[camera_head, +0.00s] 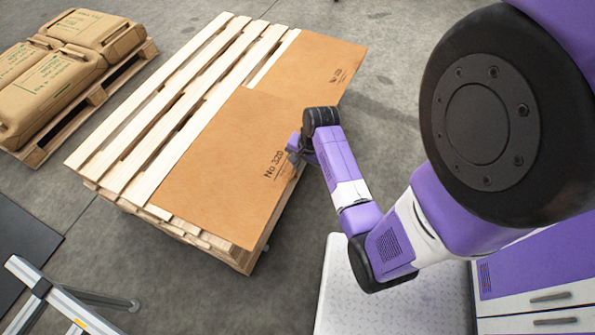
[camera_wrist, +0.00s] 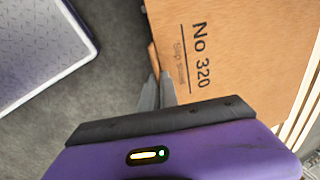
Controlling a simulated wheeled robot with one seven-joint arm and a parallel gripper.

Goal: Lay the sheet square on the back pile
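A flat brown slip sheet (camera_head: 225,170) marked "No 320" lies over the near right part of a slatted wooden pallet stack (camera_head: 150,120). A second brown sheet (camera_head: 315,65), also marked, shows beyond it at the far end; the near sheet's far edge crosses in front of it. My gripper (camera_head: 294,156) is at the near sheet's right edge. In the wrist view, the grey fingers (camera_wrist: 158,76) are close together and straddle the edge of the sheet (camera_wrist: 230,50) beside its print. They look shut on that edge, though the contact is partly hidden.
A loaded pallet of brown sacks (camera_head: 75,60) stands at the upper left. A metal frame (camera_head: 65,300) and a dark mat (camera_head: 20,245) are at the lower left. Grey floor (camera_head: 420,30) is open at the top. The left slats of the pallet are bare.

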